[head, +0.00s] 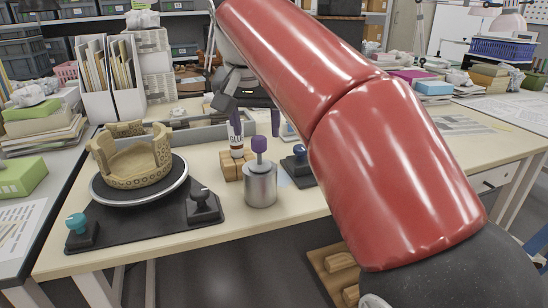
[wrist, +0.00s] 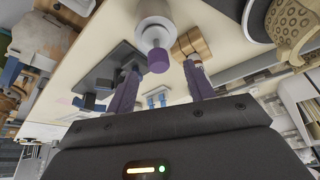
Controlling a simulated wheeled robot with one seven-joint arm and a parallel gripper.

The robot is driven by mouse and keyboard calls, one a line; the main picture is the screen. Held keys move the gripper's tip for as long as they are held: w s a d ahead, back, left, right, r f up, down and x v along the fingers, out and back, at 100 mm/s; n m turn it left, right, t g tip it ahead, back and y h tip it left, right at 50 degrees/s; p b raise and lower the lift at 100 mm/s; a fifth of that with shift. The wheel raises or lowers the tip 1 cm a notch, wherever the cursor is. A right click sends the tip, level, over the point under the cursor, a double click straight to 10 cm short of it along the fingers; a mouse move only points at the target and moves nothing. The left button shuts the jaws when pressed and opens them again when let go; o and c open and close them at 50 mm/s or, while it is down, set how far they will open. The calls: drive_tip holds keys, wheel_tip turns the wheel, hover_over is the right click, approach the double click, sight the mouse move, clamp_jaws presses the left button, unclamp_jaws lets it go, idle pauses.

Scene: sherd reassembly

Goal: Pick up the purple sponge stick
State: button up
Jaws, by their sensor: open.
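The purple sponge stick (head: 259,146) stands upright in a metal cup (head: 261,186) on the table, its purple head above the rim. In the wrist view the purple head (wrist: 158,61) points toward the camera, with the pale cup (wrist: 154,14) behind it. My gripper (head: 256,122) is partly hidden by my red arm in the head view. Its fingers show near the stick's head. In the wrist view my gripper (wrist: 162,78) is open and empty, with the purple head seen between and just beyond its fingertips. No contact shows.
A glue bottle (head: 237,144) stands at a wooden block (head: 230,167) just left of the cup. A blue-knobbed stamp (head: 299,152) is to the right.

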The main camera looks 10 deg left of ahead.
sight(260, 149)
drive_tip(key=b+x, duration=0.1)
drive_tip(key=x, duration=0.6)
drive_tip(key=shift+f, duration=0.1)
drive_tip(key=c, duration=0.6)
